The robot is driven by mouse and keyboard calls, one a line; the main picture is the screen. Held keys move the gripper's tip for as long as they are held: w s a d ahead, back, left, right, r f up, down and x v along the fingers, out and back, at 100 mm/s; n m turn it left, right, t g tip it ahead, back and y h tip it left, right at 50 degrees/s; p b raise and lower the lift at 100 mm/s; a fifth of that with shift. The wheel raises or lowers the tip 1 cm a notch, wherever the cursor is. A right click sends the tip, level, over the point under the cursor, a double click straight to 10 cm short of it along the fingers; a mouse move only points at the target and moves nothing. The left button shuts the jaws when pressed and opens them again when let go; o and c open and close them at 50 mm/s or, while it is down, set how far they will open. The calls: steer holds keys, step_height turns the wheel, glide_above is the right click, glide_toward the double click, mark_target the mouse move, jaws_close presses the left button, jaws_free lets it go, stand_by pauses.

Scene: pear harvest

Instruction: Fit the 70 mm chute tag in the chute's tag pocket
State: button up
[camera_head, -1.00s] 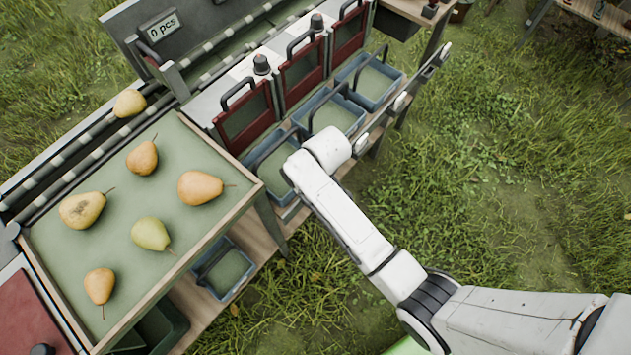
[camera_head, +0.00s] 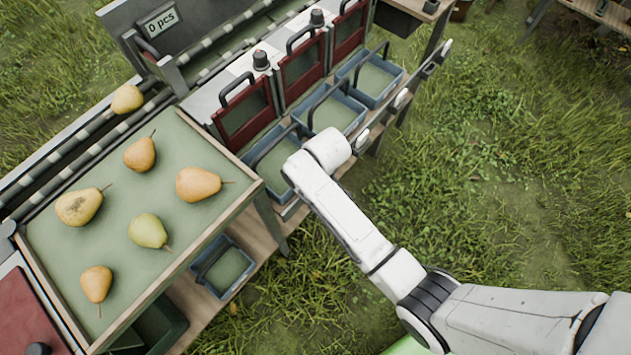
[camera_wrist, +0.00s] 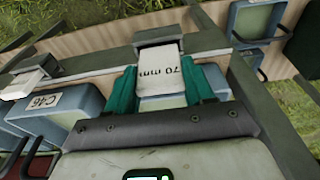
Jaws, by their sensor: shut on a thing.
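In the wrist view the white chute tag (camera_wrist: 168,73), marked "70 mm", sits between the two green fingers of my gripper (camera_wrist: 161,92). My gripper is shut on it. The tag's far end meets a dark grey bracket (camera_wrist: 157,34) on the grey rail, which looks like the tag pocket. I cannot tell whether the tag is inside it or only against it. In the head view my white arm hides my gripper and the tag.
Blue crates (camera_head: 332,112) stand in a row below red-framed chute gates (camera_head: 302,70). A blue bin (camera_wrist: 55,112) labelled "C46" and a second white tag (camera_wrist: 22,83) are left in the wrist view. Several pears lie on the green sorting table (camera_head: 112,240). Grass lies right.

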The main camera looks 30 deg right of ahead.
steer(key=shift+f+b, duration=0.65)
steer(key=shift+f, duration=0.75)
stand_by(0.4)
steer(key=o, duration=1.1)
steer(key=shift+o, duration=0.3)
steer(key=shift+o, duration=1.4)
steer(key=shift+r+p, duration=3.05)
steer(key=shift+p, duration=0.2)
